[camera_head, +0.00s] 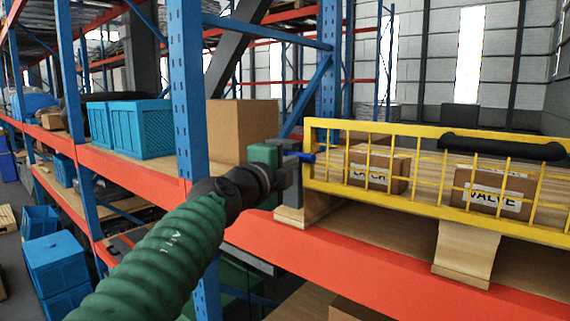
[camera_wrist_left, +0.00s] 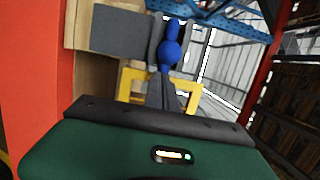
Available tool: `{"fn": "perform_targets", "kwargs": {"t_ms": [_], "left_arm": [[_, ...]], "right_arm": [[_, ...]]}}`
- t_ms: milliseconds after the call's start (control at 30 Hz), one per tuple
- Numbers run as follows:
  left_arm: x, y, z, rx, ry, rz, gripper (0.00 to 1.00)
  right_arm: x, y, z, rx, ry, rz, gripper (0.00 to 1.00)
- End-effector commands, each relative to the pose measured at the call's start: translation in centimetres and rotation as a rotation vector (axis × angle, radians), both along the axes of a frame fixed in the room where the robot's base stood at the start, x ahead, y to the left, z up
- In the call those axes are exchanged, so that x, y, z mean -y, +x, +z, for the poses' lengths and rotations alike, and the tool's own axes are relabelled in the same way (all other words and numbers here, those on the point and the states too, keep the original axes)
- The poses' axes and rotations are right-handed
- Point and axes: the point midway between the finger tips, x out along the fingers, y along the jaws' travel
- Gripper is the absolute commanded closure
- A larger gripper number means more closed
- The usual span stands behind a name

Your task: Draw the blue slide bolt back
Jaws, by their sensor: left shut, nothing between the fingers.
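The blue slide bolt (camera_head: 307,157) sits at the left end of the yellow mesh gate (camera_head: 330,188), by a grey block. In the left wrist view the bolt (camera_wrist_left: 170,52) shows as a rounded blue knob with a narrower blue part beyond it, next to the grey block (camera_wrist_left: 120,30). My left gripper (camera_head: 293,160) is at the bolt, with its fingers shut and nothing between them. In the left wrist view its dark fingers (camera_wrist_left: 168,92) point at the knob and overlap it in the picture; whether they touch it I cannot tell. My right gripper is not in view.
A black padded handle (camera_head: 502,147) lies along the gate's top rail. Cartons, one marked VALVE (camera_head: 490,190), stand behind the mesh. A blue rack upright (camera_head: 188,90) and an orange beam (camera_head: 360,255) are close to my left arm. Blue crates (camera_head: 140,128) sit at left.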

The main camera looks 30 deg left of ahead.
Motion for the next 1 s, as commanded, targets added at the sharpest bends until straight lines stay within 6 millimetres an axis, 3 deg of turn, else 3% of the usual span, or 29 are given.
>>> {"fn": "perform_targets", "kwargs": {"t_ms": [467, 733, 1000], "left_arm": [[-1.2, 0.0, 0.2, 0.002, 0.0, 0.001, 1.0], [-5.6, 0.4, 0.2, -0.001, -0.002, 0.005, 1.0], [-6.6, 0.3, 0.2, 0.003, 0.001, 0.004, 1.0]], "right_arm": [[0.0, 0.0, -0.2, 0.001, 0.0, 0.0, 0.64], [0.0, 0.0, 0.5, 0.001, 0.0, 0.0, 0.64], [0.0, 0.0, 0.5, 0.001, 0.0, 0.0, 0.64]]}}
